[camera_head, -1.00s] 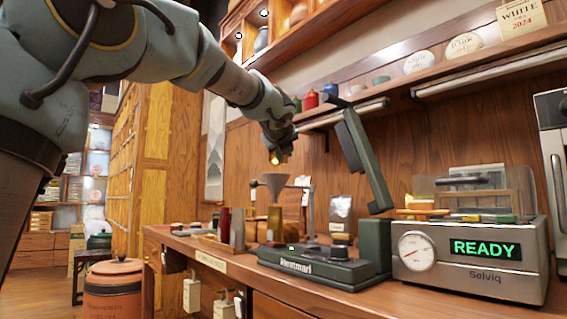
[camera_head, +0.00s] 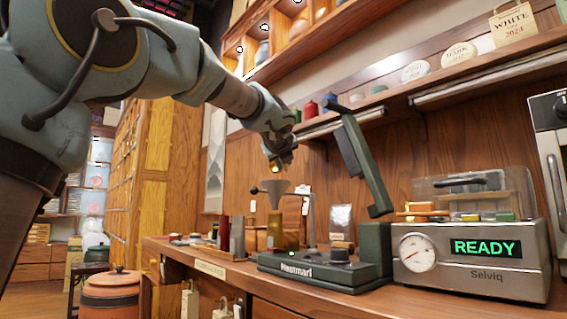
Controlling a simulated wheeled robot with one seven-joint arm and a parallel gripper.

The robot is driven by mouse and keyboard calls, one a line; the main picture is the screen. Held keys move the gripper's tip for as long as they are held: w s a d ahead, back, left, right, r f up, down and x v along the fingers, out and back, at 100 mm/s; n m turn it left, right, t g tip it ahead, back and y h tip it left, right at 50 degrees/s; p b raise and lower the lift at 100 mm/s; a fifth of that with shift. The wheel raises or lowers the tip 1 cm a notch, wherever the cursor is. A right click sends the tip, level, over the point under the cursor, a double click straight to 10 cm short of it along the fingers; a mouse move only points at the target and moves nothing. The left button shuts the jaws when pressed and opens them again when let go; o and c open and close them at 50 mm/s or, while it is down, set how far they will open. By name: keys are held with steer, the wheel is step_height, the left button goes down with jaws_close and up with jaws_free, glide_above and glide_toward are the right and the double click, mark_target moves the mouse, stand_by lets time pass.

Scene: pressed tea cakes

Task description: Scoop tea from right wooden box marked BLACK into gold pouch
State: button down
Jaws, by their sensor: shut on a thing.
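My gripper (camera_head: 277,166) is at the end of my arm, above the metal funnel (camera_head: 275,188). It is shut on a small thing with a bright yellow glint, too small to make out. A gold, pouch-like form (camera_head: 275,230) stands upright below the funnel, at the dark green Hestmari device (camera_head: 318,270). The tip of my gripper is apart from the funnel. I cannot make out a wooden box marked BLACK in this view.
A dark green jointed arm (camera_head: 360,160) rises right of my gripper. The grey Selviq machine (camera_head: 470,262) reading READY stands at the right. Small red and dark cylinders (camera_head: 230,235) stand left of the funnel. A shelf (camera_head: 470,70) runs above the counter.

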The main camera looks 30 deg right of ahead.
steer(key=shift+r+p, duration=0.2)
steer(key=shift+p, duration=0.35)
steer(key=p, duration=0.3)
steer(key=shift+w+r+g+y, duration=0.1)
steer(key=shift+r+g+y, duration=0.2)
steer(key=shift+r, duration=0.05)
steer(key=shift+p, duration=0.6)
steer(key=p, duration=0.2)
steer(key=shift+r+g+p, duration=0.2)
steer(key=shift+g+p, duration=0.1)
steer(key=shift+p, duration=0.1)
steer(key=shift+w+f+y+p, duration=0.15)
steer(key=shift+y+p, duration=0.15)
steer(key=shift+p, duration=0.5)
